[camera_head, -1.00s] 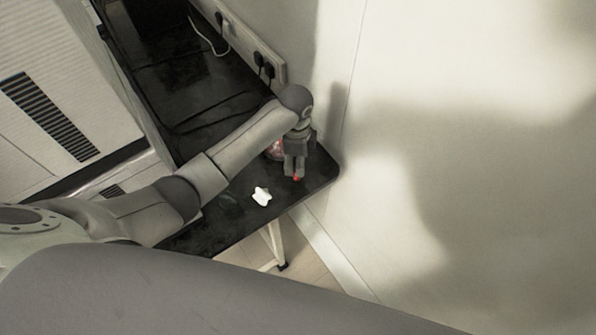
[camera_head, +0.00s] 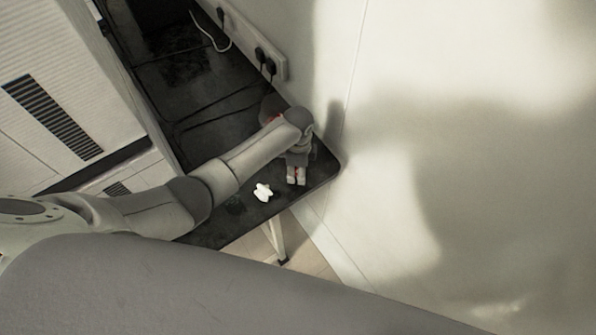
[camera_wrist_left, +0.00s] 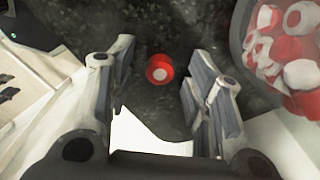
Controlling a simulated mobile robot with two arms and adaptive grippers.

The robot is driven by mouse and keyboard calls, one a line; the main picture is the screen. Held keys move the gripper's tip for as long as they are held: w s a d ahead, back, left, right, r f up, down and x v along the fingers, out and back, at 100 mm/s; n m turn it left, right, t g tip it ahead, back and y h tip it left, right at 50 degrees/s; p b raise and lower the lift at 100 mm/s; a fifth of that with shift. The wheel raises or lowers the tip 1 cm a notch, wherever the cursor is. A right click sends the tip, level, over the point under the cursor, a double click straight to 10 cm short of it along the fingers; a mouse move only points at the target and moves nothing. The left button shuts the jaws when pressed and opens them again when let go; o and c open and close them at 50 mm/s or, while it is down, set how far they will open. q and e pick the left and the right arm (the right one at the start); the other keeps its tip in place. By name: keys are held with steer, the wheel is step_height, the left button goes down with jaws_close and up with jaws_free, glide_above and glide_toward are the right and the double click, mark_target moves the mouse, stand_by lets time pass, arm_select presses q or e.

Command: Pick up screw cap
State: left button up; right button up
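A red screw cap with a pale centre (camera_wrist_left: 159,69) lies on the dark tabletop in the left wrist view. My left gripper (camera_wrist_left: 158,78) is open, with its fingers on either side of the cap and clear gaps to it. In the head view my left gripper (camera_head: 296,178) is over the table's right end, and only a little red shows between its fingers. My right gripper is not in view.
A clear container (camera_wrist_left: 287,45) of several red and white caps stands close to the right finger; the arm partly hides it in the head view (camera_head: 270,106). A small white object (camera_head: 263,192) lies left of the gripper. A wall borders the dark table (camera_head: 225,222).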

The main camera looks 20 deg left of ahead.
arm_select(q)
steer(key=c, duration=0.6)
steer(key=shift+c, duration=0.6)
arm_select(e)
steer(key=shift+w, duration=0.45)
arm_select(q)
steer(key=shift+r, duration=0.15)
